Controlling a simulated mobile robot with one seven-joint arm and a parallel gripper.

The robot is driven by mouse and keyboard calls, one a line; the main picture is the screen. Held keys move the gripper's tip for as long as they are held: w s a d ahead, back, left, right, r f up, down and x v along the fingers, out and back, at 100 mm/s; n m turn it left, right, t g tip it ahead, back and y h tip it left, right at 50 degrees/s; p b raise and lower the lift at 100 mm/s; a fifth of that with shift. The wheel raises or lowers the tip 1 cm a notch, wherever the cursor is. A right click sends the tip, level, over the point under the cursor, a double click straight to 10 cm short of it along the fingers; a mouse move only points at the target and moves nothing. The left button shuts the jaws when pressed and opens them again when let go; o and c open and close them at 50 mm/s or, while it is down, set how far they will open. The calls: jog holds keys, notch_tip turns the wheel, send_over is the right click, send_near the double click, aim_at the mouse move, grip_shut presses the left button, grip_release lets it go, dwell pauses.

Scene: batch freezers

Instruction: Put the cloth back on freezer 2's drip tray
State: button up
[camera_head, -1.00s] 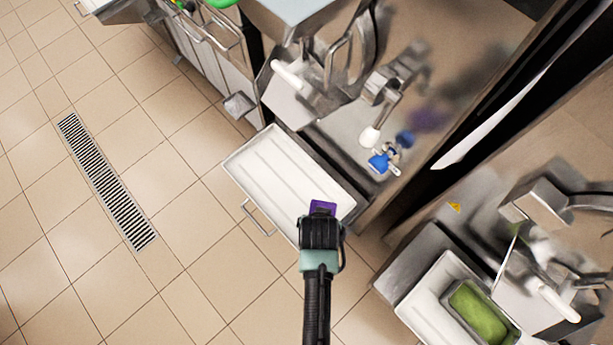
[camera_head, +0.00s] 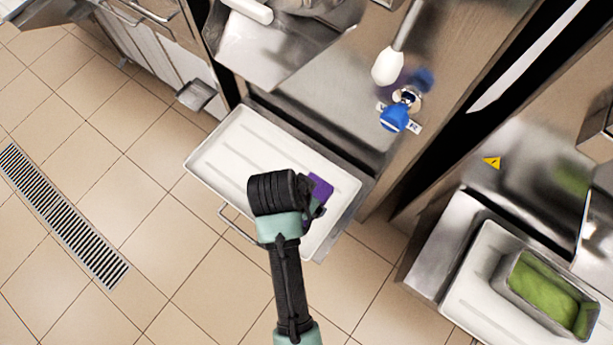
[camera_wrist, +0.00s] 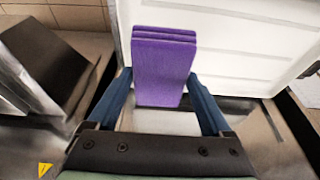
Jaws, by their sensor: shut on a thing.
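The cloth (camera_head: 320,188) is a folded purple block. My gripper (camera_wrist: 160,88) is shut on the cloth, with a blue-grey finger on each side of it in the wrist view, where the purple cloth (camera_wrist: 163,62) shows its stacked folds. In the head view my gripper is over the right part of a white ribbed drip tray (camera_head: 235,150) that juts out below a freezer. The white tray (camera_wrist: 225,40) also lies beyond the cloth in the wrist view. I cannot tell whether the cloth touches the tray. No freezer number is readable.
A blue-handled valve (camera_head: 394,118) and a white-tipped spout (camera_head: 387,66) are on the freezer front above the tray. At right, another white tray (camera_head: 470,285) holds a metal pan of green product (camera_head: 545,295). A floor drain (camera_head: 60,215) lies at left amid open tiles.

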notch_tip(320, 180, down, 9)
jog(key=shift+r+b, duration=0.1)
jog(key=shift+b, duration=0.65)
jog(key=shift+f, duration=0.2)
jog(key=o, duration=1)
jog(key=shift+r, duration=0.1)
jog(key=p+v, duration=0.2)
jog(key=v, duration=1)
jog(key=shift+p, duration=0.35)
